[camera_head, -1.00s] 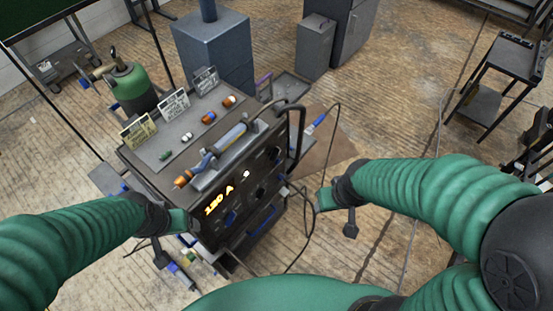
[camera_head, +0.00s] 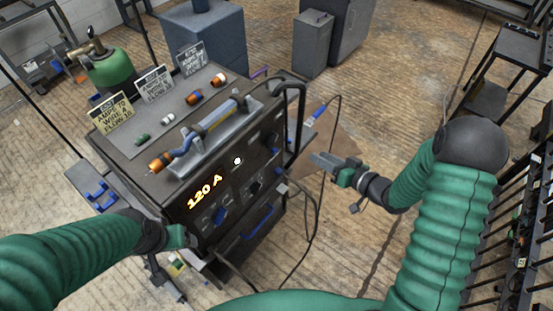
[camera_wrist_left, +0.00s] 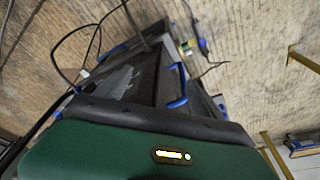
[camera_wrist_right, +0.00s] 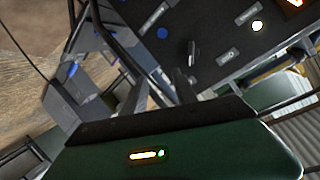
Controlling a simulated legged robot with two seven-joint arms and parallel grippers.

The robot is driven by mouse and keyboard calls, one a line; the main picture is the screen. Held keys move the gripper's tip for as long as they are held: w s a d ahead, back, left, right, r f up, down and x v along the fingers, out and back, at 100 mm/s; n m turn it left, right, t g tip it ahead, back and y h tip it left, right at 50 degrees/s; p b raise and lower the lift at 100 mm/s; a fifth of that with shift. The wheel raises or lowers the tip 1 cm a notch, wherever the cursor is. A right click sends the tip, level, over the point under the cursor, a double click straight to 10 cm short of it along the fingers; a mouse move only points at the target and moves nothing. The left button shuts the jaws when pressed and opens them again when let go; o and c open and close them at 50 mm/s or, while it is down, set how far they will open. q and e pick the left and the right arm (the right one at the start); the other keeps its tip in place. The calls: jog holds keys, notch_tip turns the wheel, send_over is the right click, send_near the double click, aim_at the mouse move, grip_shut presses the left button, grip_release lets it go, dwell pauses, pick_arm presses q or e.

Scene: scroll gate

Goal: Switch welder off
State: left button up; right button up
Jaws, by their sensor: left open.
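The welder (camera_head: 185,185) is a dark box in the middle of the head view, its front panel turned toward me. Its orange display (camera_head: 205,192) is lit and reads 120 A, and a small white light (camera_head: 238,160) glows beside it. A dark knob or switch (camera_wrist_right: 193,55) stands out from the panel in the right wrist view. My right gripper (camera_head: 322,162) is right of the front panel, apart from it, with its fingers spread and empty. My left gripper (camera_head: 176,237) is by the welder's lower left front corner; its fingertips are hard to make out.
A torch (camera_head: 205,135) lies on the welder's top beside several small coloured parts and upright signs (camera_head: 153,83). A black handle rail (camera_head: 295,90) and cables edge the welder's right side. A green tank (camera_head: 110,72) stands behind left. Open floor lies right of the welder.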

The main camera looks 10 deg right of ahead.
aim_at(272, 141)
jog(key=w+a+t+y+b, duration=0.1)
jog(key=w+a+y, duration=0.3)
jog(key=w+a, duration=0.4)
jog(key=a, duration=0.4)
jog(key=shift+w+a+f, duration=0.2)
jog(key=shift+w+f, duration=0.05)
jog(key=shift+w, duration=0.1)
grip_shut()
